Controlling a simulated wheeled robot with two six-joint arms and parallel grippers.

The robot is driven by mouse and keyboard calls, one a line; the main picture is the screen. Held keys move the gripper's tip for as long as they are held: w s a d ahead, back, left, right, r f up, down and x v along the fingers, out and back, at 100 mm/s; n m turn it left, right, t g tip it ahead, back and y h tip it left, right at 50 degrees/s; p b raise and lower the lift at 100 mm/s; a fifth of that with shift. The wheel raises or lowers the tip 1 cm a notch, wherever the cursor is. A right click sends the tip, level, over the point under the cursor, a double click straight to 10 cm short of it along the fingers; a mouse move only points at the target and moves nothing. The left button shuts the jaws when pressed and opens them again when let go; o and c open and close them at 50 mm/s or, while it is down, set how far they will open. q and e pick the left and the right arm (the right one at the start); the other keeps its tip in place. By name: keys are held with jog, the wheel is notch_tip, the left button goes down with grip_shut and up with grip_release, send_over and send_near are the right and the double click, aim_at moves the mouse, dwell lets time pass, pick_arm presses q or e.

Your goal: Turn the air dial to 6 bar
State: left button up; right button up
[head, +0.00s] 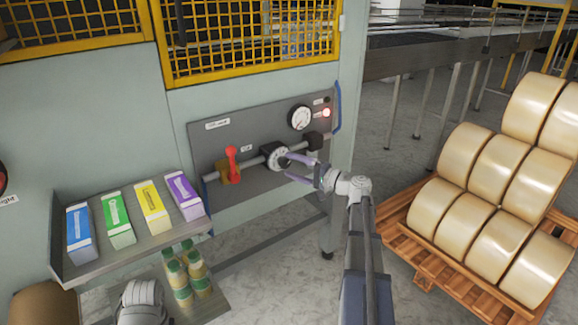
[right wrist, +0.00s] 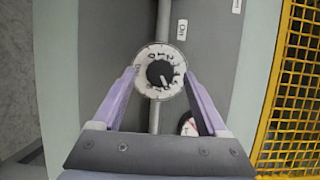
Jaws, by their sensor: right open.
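The air dial (head: 278,157) is a round white-faced dial with a dark centre, mounted on the pipe across the grey panel. In the right wrist view the dial (right wrist: 152,52) shows black numerals around a black knob with a pale pointer mark; the number it points to is too small to read. My right gripper (head: 291,168) has its purple fingers open in front of the dial. In the right wrist view the gripper (right wrist: 158,75) has one finger on either side of the dial, with gaps visible; contact cannot be seen. My left gripper does not show.
A round gauge (head: 300,118) sits above the dial, beside a lit red lamp (head: 326,113). A red lever (head: 232,165) is left on the pipe. A shelf (head: 150,232) with coloured cartons juts out at lower left. A pallet (head: 402,226) of large rolls stands right.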

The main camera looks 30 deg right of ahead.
jog(key=v, duration=0.6)
dwell(0.4)
jog(key=s+a+f+n+g, duration=0.1)
jog(key=a+f+n+g, duration=0.15)
jog(key=a+f, duration=0.35)
jog(key=s+a+f+n+g, duration=0.1)
jog(key=a+f+n+g, duration=0.2)
jog(key=a, duration=0.6)
jog(key=a+f+n+g, duration=0.1)
jog(key=a+f+g, duration=0.35)
jog(key=a, duration=0.25)
jog(key=s+a+f+n+g+h, duration=0.55)
jog(key=s+a+f+h, duration=0.3)
jog(key=s, duration=0.35)
jog(key=s+a+r+n+p, duration=0.2)
jog(key=a+r+p, duration=0.3)
jog(key=r+p, duration=0.7)
jog(key=s+a+r+n+p, duration=0.2)
jog(key=a+r+p, duration=0.4)
jog(key=r+p, duration=0.6)
jog(key=shift+s+g+h, duration=0.35)
jog(key=shift+s+h, duration=0.1)
jog(key=shift+s, duration=0.45)
